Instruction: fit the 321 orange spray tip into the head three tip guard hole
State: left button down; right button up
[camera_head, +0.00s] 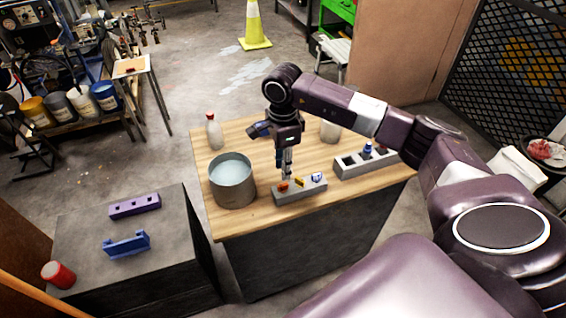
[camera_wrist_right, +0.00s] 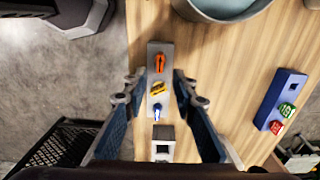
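The orange spray tip (camera_head: 283,187) lies at the left end of a small grey tray (camera_head: 290,198) on the wooden table. A yellow tip (camera_head: 299,182) and a blue tip (camera_head: 316,177) share the tray. My right gripper (camera_head: 287,176) points down over the tray. In the right wrist view its fingers (camera_wrist_right: 158,82) are spread on both sides of the tray, with nothing between them gripped; the orange tip (camera_wrist_right: 159,63) shows near the top. I cannot tell which hole is head three's tip guard. My left gripper is out of view.
A metal bucket (camera_head: 233,182) stands left of the tray. A white bottle (camera_head: 214,133) is at the back left. A dark cabinet carries a purple bar (camera_head: 135,206) and a blue bracket (camera_head: 126,244).

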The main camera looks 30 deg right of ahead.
aim_at(283, 185)
notch_tip(283, 185, down, 7)
jog(key=b, duration=0.4)
jog(key=shift+f+b, duration=0.15)
jog(key=shift+b, duration=0.25)
dwell(0.4)
jog(key=shift+c, duration=0.2)
grip_shut()
